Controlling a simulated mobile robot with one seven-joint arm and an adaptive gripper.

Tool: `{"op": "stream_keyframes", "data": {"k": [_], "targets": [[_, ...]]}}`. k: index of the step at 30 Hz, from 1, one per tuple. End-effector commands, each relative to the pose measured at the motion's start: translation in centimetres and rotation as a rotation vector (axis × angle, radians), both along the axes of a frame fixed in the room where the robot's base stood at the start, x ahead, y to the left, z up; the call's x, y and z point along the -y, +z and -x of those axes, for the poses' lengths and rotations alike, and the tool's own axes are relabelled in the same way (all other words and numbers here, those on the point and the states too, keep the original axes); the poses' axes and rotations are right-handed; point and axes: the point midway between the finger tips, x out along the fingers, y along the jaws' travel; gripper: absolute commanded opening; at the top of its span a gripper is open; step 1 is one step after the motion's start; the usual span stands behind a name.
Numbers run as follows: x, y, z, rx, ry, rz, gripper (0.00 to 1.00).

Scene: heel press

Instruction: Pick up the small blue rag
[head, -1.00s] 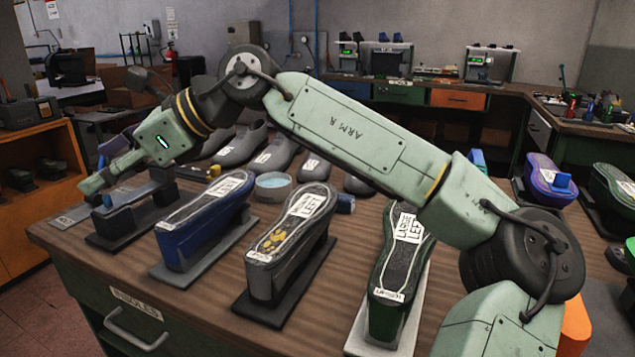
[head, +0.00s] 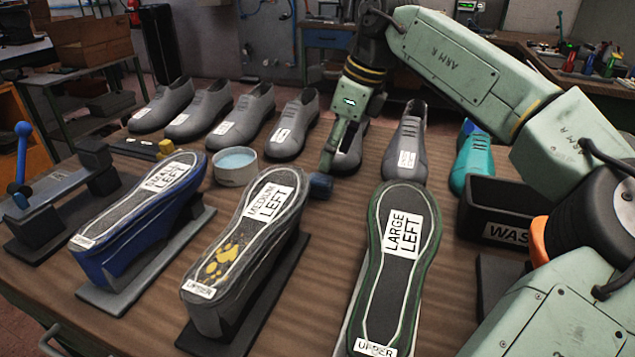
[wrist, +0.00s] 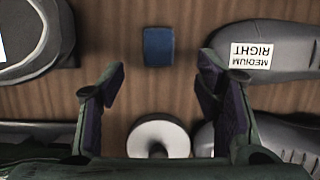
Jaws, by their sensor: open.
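The small blue rag (head: 321,187) looks like a small dark blue block on the wooden bench, between the medium left last (head: 245,240) and the grey shoes. In the wrist view the rag (wrist: 158,46) lies flat on the wood, ahead of and between my fingers. My gripper (head: 328,162) points down just behind the rag in the head view. In the wrist view my gripper (wrist: 161,77) is open, with nothing between its fingers. The rag is fully visible there and apart from both fingers.
A white ring-shaped object (wrist: 158,137) lies below the rag in the wrist view. A shoe labelled medium right (wrist: 265,50) is at right. A round dish (head: 236,166) stands left of the rag. The large left last (head: 403,260) and a waste bin (head: 505,208) stand right.

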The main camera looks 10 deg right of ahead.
Motion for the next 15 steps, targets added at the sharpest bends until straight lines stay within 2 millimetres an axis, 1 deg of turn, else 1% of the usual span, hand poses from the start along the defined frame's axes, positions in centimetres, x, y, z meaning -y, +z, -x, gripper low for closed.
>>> {"op": "stream_keyframes", "data": {"k": [1,8,12,15], "targets": [[-0.2,-0.5,0.0,-0.001,0.001,0.000,0.58],[-0.9,-2.2,-0.4,-0.001,0.002,-0.001,0.58],[-1.8,-4.2,-0.7,-0.001,0.003,-0.002,0.58],[-2.0,-5.4,-1.0,0.000,0.002,-0.001,0.58]]}}
